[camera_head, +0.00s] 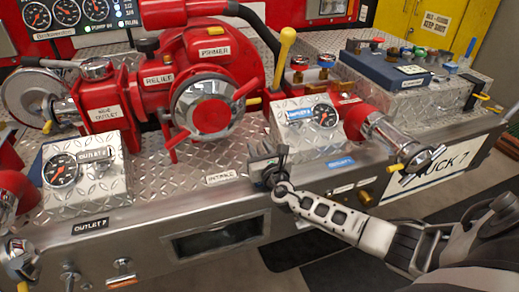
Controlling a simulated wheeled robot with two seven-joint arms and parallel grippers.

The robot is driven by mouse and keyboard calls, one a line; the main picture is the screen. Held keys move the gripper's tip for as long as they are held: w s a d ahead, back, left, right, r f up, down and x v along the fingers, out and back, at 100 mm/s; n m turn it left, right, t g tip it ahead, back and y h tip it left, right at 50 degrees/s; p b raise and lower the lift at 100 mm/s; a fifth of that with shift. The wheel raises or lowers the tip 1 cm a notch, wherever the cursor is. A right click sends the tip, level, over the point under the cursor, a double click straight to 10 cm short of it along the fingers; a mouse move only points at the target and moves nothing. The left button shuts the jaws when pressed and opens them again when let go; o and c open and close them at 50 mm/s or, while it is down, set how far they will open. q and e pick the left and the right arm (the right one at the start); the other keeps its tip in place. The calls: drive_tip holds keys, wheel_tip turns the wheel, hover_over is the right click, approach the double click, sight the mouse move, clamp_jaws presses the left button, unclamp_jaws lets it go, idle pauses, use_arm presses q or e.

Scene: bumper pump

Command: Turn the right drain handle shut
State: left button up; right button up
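A chrome-capped outlet (418,157) ends the red pipe at the right of the pump deck. A small yellow piece (393,168) shows just below and left of its cap. It may be the right drain handle, but it is too small to tell its turn. My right gripper (266,168) is at the deck's front edge, near the intake label, well left of that outlet and apart from it. Its dark fingers are seen from behind, so their opening is unclear. My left gripper is not in view.
The red pump (210,85) stands mid-deck with a yellow-knobbed lever (285,45) beside it. Gauge boxes (308,125) flank it. A blue panel (385,68) is at the back right. Space in front of the bumper's right side is open apart from my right arm.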

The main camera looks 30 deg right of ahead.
clamp_jaws()
